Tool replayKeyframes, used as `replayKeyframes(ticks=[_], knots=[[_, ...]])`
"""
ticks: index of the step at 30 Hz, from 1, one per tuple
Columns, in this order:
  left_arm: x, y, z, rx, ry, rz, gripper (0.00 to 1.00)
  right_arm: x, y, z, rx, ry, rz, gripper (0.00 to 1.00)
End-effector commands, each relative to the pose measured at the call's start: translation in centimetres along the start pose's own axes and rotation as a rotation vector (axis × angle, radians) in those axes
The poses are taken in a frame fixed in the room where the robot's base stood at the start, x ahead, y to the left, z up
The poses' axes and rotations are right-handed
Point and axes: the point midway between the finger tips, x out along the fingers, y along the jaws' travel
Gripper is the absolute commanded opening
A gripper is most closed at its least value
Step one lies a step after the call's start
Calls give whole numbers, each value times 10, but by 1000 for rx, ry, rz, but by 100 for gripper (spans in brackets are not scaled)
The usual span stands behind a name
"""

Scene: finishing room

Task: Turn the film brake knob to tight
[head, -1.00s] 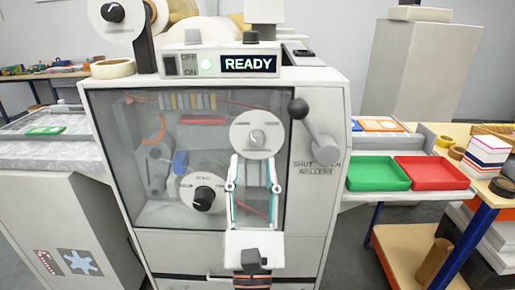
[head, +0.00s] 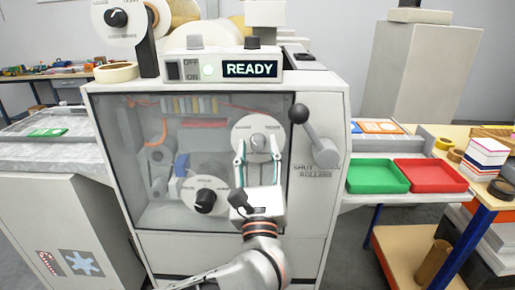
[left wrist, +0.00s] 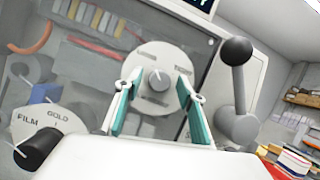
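A round white dial (head: 243,128) with a small grey knob (head: 258,142) at its centre is on the machine's front, upper right of the window. In the left wrist view the knob (left wrist: 159,79) shows a pale mark near its top; the dial's small labels are hard to read. My left gripper (head: 257,146) is open, its green-padded fingers either side of the knob in the picture. In the left wrist view the gripper (left wrist: 158,88) has nothing between its fingers that it touches; the gap in depth to the knob is unclear. My right gripper is not in view.
A dial with a black knob (head: 204,200) sits lower left, marked FILM and GOLD in the wrist view. Another black knob (head: 116,18) is at upper left. A ball-ended lever (head: 299,113) stands close right of the gripper. The display (head: 250,69) reads READY.

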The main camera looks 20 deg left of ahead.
Motion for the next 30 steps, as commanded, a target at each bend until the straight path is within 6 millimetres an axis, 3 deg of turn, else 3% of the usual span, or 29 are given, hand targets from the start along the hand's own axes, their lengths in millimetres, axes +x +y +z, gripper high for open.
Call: replayKeyframes(ticks=[8,12,22,30], knots=[[1,0,0,0,0,0,37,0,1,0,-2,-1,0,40],[1,0,0,1,0,0,1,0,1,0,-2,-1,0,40],[2,0,1,22,-1,-8,1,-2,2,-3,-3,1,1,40],[2,1,4,146,4,-58,1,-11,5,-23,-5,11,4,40]])
